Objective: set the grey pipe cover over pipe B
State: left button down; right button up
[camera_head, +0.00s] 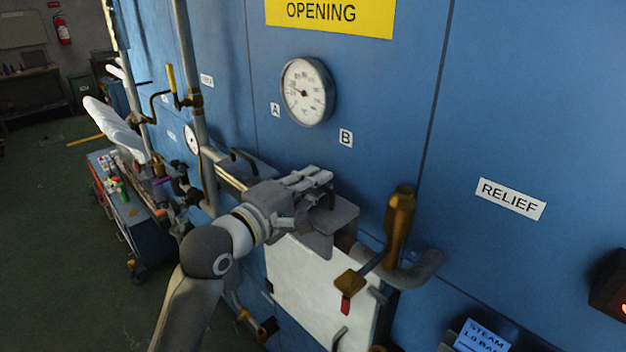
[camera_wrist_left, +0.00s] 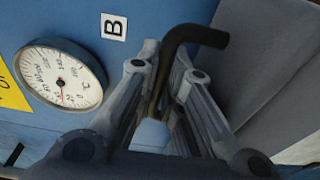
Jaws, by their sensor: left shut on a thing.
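My left gripper (camera_head: 322,188) is shut on the dark bent handle (camera_wrist_left: 196,36) of the grey pipe cover (camera_head: 335,222). The cover is a grey, angled shell below the B label (camera_head: 346,139); it fills the right side of the left wrist view (camera_wrist_left: 265,70). Pipe B (camera_head: 420,268), a dull grey bend, shows to the right of the cover and below it. The cover overlaps the pipe's left part in the head view; I cannot tell whether they touch. My gripper hides part of the cover. My right gripper is not in view.
A brass valve (camera_head: 400,222) and a red-tipped lever (camera_head: 346,304) stand close right of the cover. A gauge (camera_head: 308,92) sits above. A white panel (camera_head: 310,285) is below. Another grey cover (camera_head: 250,168) and vertical pipes (camera_head: 190,60) are to the left.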

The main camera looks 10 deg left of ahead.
pick_arm(q)
jog(key=shift+f+b, duration=0.45)
jog(key=shift+f, duration=0.5)
jog(key=c, duration=1.5)
grip_release()
jog(key=shift+s, duration=0.1)
jog(key=v, duration=0.7)
jog(key=shift+s+a+r, duration=0.1)
jog(key=shift+s, duration=0.1)
jog(key=shift+s, duration=0.1)
